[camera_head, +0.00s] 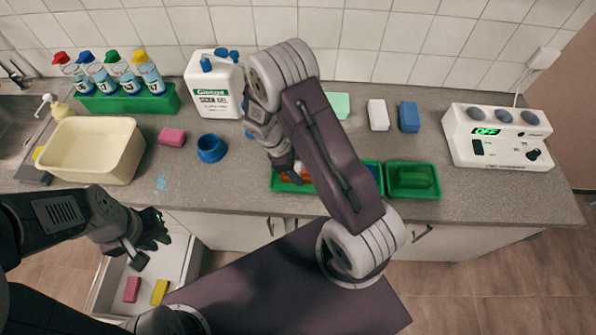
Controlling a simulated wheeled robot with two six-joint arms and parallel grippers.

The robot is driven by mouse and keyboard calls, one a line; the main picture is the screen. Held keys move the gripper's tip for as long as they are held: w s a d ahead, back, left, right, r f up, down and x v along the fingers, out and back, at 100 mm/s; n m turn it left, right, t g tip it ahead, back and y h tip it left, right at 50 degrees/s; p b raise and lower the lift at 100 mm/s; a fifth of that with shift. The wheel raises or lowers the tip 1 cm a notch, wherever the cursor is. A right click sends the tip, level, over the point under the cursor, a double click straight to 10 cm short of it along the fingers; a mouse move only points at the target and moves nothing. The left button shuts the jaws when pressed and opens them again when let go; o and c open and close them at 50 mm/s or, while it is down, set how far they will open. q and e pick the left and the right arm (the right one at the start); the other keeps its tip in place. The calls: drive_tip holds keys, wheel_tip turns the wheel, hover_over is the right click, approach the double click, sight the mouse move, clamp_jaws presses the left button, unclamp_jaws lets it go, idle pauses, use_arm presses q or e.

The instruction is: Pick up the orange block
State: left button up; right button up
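My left gripper (148,242) is dark and hangs in front of the counter above an open drawer, far to the left of the orange block. Its finger gap is not clear.
The open drawer (190,262) holds a pink and a yellow block. A second green tray (426,193) holds a green block. A cream basin (92,150), pink block (172,137), blue cup (211,148), bottles, white block (378,115), blue block (409,117) and white device (495,137) stand around.

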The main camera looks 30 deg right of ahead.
sight(298, 171)
clamp_jaws()
drive_tip(key=shift+r, duration=0.5)
drive_tip(key=r, duration=0.2)
drive_tip(key=s+r, duration=0.1)
drive_tip(key=r, duration=0.1)
drive_tip(key=shift+a+r+b, duration=0.1)
drive_tip(key=shift+a+b, duration=0.15)
drive_tip(key=shift+b, duration=0.1)
drive_tip(key=s+a+r+b, duration=0.1)
drive_tip(key=s+a+r, duration=0.3)
drive_tip(key=s, duration=0.5)
wheel_tip(298, 171, up, 2)
drive_tip(key=shift+s+a+r, duration=0.15)
drive_tip(key=shift+s+a, duration=0.1)
drive_tip(key=shift+a, duration=0.15)
